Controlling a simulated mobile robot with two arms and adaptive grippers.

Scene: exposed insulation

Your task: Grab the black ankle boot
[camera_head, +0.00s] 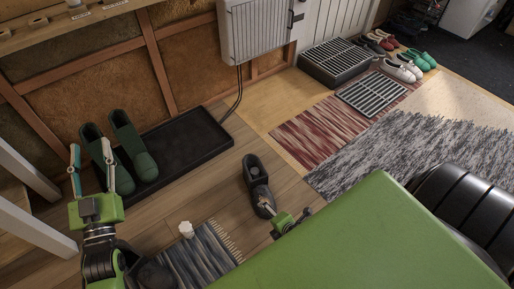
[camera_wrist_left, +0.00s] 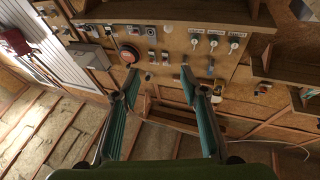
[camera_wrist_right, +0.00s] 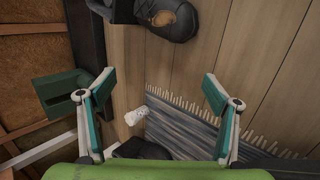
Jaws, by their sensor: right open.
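The black ankle boot (camera_head: 257,182) lies on the wooden floor in the head view, to the right of a black tray. It also shows at the top edge of the right wrist view (camera_wrist_right: 172,18), partly cut off. My right gripper (camera_head: 288,211) is at the boot's near end in the head view, partly hidden by my green body. In the right wrist view my right gripper (camera_wrist_right: 138,88) is open with nothing between its fingers. My left gripper (camera_head: 92,160) is open and empty, raised in front of the green boots.
Several shoes (camera_head: 403,68) line the back right.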

